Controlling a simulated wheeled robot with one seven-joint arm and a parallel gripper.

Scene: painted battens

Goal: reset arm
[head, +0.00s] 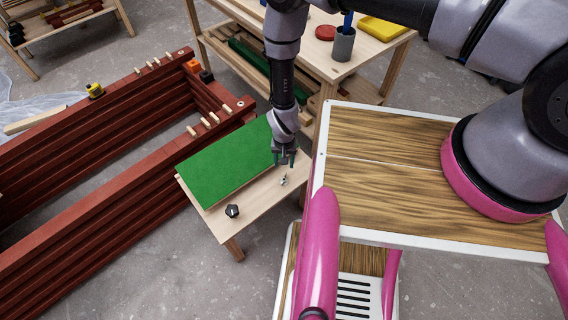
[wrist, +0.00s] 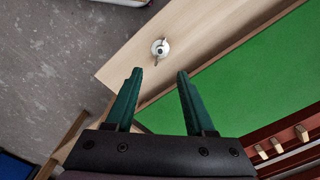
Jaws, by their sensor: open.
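My gripper (head: 285,158) hangs at the end of my arm over the right end of a small wooden table (head: 222,222). It points down, and its two dark green fingers are apart with nothing between them. It also shows in the wrist view (wrist: 158,78). A small white and metal piece (head: 283,181) lies on the bare wood just below the gripper. In the wrist view this piece (wrist: 160,48) sits just beyond the fingertips, apart from them. A green board (head: 225,160) lies on the table to the left of the gripper.
A black knob (head: 232,211) stands on the table's front edge. Dark red battens (head: 120,190) form a long frame at the left, with short wooden pegs on top. A workbench (head: 365,50) behind carries a grey cup (head: 343,45) and yellow tray (head: 383,28).

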